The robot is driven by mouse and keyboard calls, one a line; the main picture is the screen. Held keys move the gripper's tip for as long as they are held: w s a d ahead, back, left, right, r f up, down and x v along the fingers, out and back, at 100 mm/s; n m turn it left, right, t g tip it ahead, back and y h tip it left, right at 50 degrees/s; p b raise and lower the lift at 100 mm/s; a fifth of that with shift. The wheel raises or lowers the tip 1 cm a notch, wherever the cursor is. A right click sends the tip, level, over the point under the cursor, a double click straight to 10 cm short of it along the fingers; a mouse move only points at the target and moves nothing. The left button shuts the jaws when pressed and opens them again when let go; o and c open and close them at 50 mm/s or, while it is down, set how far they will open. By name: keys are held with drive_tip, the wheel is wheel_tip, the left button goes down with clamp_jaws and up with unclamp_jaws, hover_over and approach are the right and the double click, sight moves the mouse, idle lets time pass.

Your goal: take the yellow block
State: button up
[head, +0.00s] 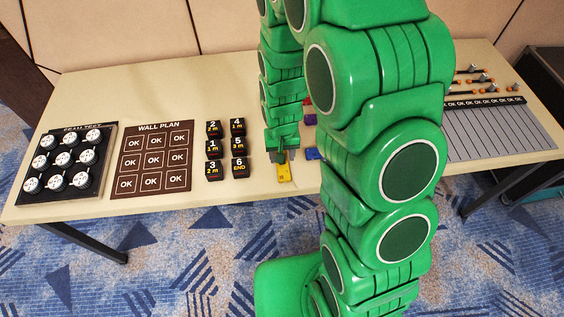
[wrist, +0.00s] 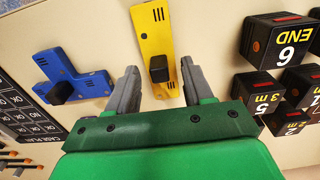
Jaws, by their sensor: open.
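The yellow block (wrist: 153,30) is a flat yellow bar with a dark knob on it, lying on the table. In the wrist view it sits between and just beyond my gripper's two grey fingers (wrist: 160,92), which are apart with nothing held. In the head view the yellow block (head: 284,174) shows just below my gripper (head: 283,156), near the table's front edge. Part of it is hidden by the gripper there. Whether the fingers touch it I cannot tell.
A blue block (wrist: 72,78) with a dark knob lies beside the yellow one. Black numbered cubes (head: 239,167) stand left of my gripper. A wall plan board (head: 152,141) and a black tray of round white pieces (head: 107,150) lie farther left. My arm hides the table's middle right.

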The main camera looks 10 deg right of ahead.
drive_tip(key=shift+f, duration=0.65)
clamp_jaws()
drive_tip(key=shift+r, duration=0.2)
